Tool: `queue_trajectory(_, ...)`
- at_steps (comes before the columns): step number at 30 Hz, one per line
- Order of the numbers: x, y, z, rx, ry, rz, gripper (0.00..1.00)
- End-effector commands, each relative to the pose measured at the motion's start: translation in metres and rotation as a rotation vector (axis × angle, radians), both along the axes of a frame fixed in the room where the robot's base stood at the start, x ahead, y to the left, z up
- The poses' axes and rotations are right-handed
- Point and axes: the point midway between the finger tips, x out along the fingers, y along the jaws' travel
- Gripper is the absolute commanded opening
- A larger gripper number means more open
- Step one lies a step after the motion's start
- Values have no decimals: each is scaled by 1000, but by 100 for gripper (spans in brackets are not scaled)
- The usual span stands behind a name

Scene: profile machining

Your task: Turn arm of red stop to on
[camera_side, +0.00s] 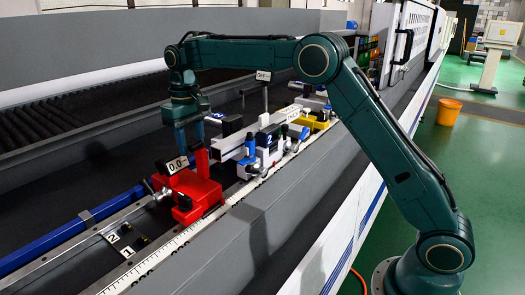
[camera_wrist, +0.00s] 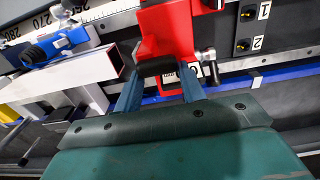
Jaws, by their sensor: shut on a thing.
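In the wrist view the red stop (camera_wrist: 168,30) is at top centre, and my gripper (camera_wrist: 160,74) has a finger on each side of a dark piece at the stop's near end. The exact contact is partly hidden.
A white profile (camera_side: 232,143) and blue-and-white clamps (camera_side: 265,150) stand right of the stop. A sign reading OFF (camera_side: 263,75) stands behind them. A scale (camera_side: 165,243) runs along the front of the rail, and a blue bar (camera_side: 65,240) lies to the left.

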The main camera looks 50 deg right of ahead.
Motion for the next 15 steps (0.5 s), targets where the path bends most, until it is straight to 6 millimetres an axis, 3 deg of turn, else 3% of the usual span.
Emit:
queue_trajectory(1, 7, -1, -14, 1, -9, 1, 44)
queue_trajectory(4, 7, -1, -15, 1, -8, 1, 62)
queue_trajectory(15, 7, 0, -9, 1, -12, 0, 62)
